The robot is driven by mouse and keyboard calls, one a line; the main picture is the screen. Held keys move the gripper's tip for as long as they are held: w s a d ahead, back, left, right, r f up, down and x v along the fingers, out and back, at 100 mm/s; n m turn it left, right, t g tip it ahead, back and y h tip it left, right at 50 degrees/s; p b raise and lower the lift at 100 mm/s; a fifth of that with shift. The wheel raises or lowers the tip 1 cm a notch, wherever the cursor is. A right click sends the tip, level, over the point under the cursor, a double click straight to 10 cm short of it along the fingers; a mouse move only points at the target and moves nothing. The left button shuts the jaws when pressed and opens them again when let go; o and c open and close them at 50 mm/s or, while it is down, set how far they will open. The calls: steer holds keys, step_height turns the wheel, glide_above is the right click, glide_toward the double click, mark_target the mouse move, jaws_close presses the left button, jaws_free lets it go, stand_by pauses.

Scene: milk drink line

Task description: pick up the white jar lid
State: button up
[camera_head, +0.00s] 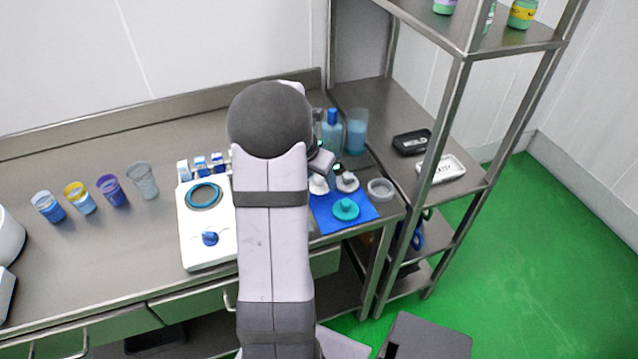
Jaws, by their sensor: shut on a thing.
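Two white lids with knobs lie at the back of a blue mat (369,212), to the right of my arm. The left white lid (318,187) shows a pale knob. The right white lid (348,185) has dark tips at its top. My gripper (344,175) reaches down from behind my arm and appears shut on this right white jar lid. The contact is small and partly hidden, and I cannot tell whether the lid is clear of the mat. A teal lid (345,209) lies in front of both on the mat.
A clear round dish (380,188) stands right of the mat. A blue bottle (332,130) and a blue cup (357,130) stand behind. A white scale (194,248) is left of my arm, with several cups further left. A metal shelf rack (455,110) stands at right.

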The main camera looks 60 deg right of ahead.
mark_target(317, 176)
step_height(317, 176, up, 7)
steer(key=shift+f, duration=0.1)
steer(key=shift+w+r, duration=0.1)
steer(key=shift+r, duration=0.45)
steer(key=r+p, duration=0.1)
steer(key=p, duration=0.1)
steer(key=shift+a+r+p, duration=0.1)
steer(key=shift+a+p, duration=0.1)
steer(key=shift+p, duration=0.1)
steer(key=w+d+r+p, duration=0.1)
steer(key=w+d+p, duration=0.1)
steer(key=p, duration=0.2)
steer(key=w+d+r+p, duration=0.2)
steer(key=w+d+p, duration=0.1)
steer(key=p, duration=0.2)
steer(key=w+d+r+p, duration=0.1)
steer(key=w+d+p, duration=0.1)
steer(key=p, duration=0.3)
steer(key=shift+w+d+r, duration=0.15)
steer(key=shift+w+d, duration=0.2)
steer(key=shift+d, duration=0.3)
steer(key=d+r, duration=0.1)
steer(key=r, duration=0.2)
steer(key=w+d+r, duration=0.1)
steer(key=shift+d+r, duration=0.3)
steer(key=shift+f, duration=0.2)
